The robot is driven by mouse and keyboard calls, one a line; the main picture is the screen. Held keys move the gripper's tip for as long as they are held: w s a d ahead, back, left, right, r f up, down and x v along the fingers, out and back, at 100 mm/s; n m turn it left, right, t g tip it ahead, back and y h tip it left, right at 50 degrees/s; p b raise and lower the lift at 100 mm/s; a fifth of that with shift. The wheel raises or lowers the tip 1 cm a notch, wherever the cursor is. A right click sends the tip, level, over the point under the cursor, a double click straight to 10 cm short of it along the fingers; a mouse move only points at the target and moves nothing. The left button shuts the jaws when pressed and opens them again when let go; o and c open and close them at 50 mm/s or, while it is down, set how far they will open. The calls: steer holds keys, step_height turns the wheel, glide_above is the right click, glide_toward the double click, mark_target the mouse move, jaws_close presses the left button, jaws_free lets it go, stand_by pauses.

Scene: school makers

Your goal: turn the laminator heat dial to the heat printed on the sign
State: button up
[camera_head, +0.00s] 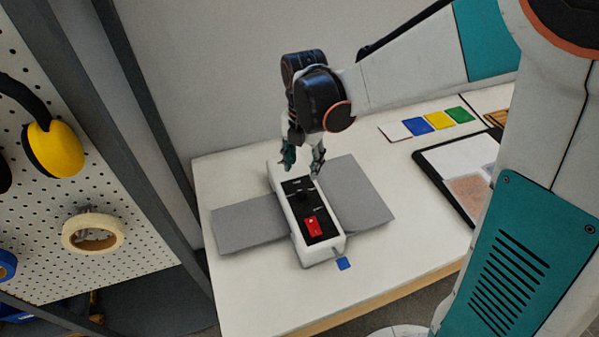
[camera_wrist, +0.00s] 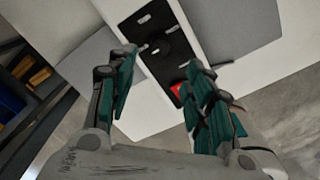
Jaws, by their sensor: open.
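The laminator (camera_head: 325,245) is a white box with a black top panel, lying across grey sheets on the white table. Its black round heat dial (camera_head: 302,199) sits mid-panel, with a red switch (camera_head: 314,226) nearer the front end. In the wrist view the dial (camera_wrist: 163,50) shows beyond my fingers and the red switch (camera_wrist: 175,88) is partly hidden by the right finger. My gripper (camera_head: 303,168) is open and empty, above the far end of the laminator; its fingers also show in the wrist view (camera_wrist: 162,92). I cannot make out a heat sign or read the dial marks.
Grey sheets (camera_head: 245,224) stick out on both sides of the laminator. Coloured cards (camera_head: 437,117) and a black-framed board (camera_head: 455,170) lie to the right. A pegboard (camera_head: 75,200) with yellow ear muffs and tape stands left. The table's front edge is mostly clear.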

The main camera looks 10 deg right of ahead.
mark_target(303, 189)
step_height(303, 189, down, 10)
steer(key=b, duration=0.2)
steer(key=shift+r+b, duration=0.15)
steer(key=shift+b, duration=0.25)
steer(key=c, duration=1.1)
